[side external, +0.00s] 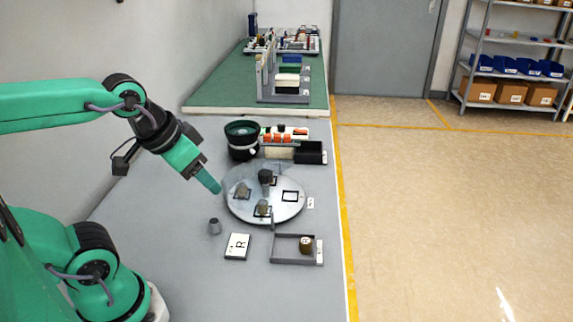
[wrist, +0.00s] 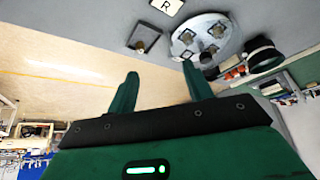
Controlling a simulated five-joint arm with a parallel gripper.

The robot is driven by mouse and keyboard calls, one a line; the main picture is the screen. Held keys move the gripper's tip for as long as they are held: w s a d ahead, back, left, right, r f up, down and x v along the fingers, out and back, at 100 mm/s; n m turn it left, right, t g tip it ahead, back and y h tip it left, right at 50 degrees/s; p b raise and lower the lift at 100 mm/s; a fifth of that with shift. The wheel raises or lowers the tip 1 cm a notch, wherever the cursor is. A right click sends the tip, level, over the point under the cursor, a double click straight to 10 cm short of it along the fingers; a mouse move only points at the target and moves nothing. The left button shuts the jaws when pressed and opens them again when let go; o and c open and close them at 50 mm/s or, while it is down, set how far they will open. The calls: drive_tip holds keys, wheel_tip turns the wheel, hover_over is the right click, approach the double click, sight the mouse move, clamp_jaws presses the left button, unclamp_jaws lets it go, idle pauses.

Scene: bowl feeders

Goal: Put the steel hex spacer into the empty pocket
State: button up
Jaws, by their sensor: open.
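The steel hex spacer (side external: 215,226) is a small grey piece standing on the grey bench, just left of the round disc (side external: 233,208). My gripper (side external: 211,183) is open and empty. It points down and right, in the air by the disc's left edge in the picture, apart from the spacer. The empty pocket (side external: 290,196) is a dark square frame on the disc's right side. Other pockets hold grey-brown pieces. In the wrist view, my open fingers (wrist: 160,88) show with nothing between them, and the disc (wrist: 226,27) is beyond them. I cannot make out the spacer there.
A shallow grey tray (side external: 282,262) at front right holds a brass-brown piece (side external: 305,244). A white card marked R (side external: 237,246) lies beside it. A dark bowl (side external: 242,140) and a black bin (side external: 309,153) stand behind the disc.

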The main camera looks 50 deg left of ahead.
drive_tip(key=shift+w+a, duration=0.1)
drive_tip(key=m+g, duration=0.3)
drive_tip(key=g, duration=0.3)
hover_over(213, 221)
wheel_tip(213, 221, down, 15)
drive_tip(key=shift+f, duration=1.35)
drive_tip(key=shift+f, duration=0.1)
drive_tip(key=shift+f, duration=2.5)
drive_tip(key=shift+c, duration=0.4)
clamp_jaws()
